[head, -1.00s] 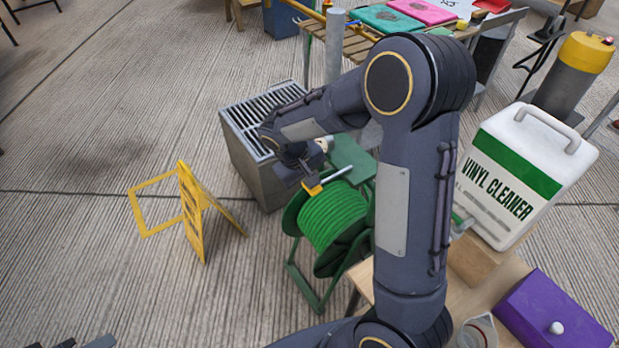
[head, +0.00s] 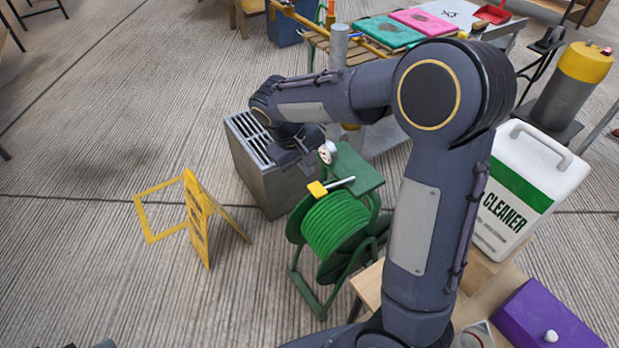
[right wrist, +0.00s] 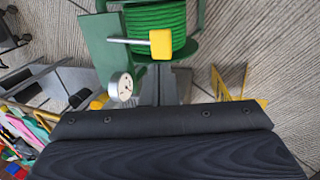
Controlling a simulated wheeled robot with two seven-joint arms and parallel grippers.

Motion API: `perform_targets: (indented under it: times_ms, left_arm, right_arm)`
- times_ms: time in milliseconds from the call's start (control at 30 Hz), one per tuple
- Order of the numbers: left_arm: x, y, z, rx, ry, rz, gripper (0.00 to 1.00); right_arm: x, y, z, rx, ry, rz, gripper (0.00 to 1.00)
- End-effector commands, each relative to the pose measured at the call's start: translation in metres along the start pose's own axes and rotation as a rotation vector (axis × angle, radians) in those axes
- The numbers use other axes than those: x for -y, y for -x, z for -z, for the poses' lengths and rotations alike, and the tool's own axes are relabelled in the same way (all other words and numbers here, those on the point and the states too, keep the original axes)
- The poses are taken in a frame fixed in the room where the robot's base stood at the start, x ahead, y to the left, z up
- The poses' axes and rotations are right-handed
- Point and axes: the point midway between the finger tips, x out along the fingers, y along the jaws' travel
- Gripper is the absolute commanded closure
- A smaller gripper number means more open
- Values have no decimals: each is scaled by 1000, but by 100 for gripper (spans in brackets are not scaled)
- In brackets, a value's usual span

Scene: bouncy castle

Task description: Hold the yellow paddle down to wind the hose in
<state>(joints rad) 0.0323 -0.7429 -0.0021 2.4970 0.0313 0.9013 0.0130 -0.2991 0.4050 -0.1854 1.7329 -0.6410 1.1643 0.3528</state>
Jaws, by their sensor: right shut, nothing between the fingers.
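The yellow paddle (head: 317,188) sits on the end of a grey lever in front of a green plate, above the green hose (head: 335,222) wound on a green reel. In the right wrist view the paddle (right wrist: 161,44) stands clear ahead of my right gripper (right wrist: 161,88). In the head view my right gripper (head: 303,158) is above and beyond the paddle, apart from it, beside the grey grated box. Its fingers are shut and empty. The left gripper is not in view.
A round white gauge (head: 327,152) stands by the green plate, near my right gripper. A grey grated box (head: 262,170) is behind the reel. A yellow floor sign (head: 197,215) stands left. A cleaner jug (head: 525,190) and a purple box (head: 548,315) are at right.

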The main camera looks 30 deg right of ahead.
Motion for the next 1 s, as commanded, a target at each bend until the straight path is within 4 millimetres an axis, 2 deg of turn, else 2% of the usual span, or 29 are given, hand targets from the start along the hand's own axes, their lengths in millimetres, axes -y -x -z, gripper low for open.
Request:
perform_targets:
  times_ms: [100, 233, 833, 933, 1000]
  left_arm:
    - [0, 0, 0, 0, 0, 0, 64]
    - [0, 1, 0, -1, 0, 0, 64]
    - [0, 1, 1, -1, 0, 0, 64]
    - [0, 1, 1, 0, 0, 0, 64]
    - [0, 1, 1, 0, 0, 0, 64]
  right_arm:
    - [-2, 19, 0, -3, 1, 0, 100]
    - [-3, 30, 0, -2, 2, 0, 100]
    - [-4, 34, -1, 0, 1, 2, 100]
    - [-7, 36, -10, -9, -11, 36, 100]
    - [-10, 40, -26, -23, -28, 92, 100]
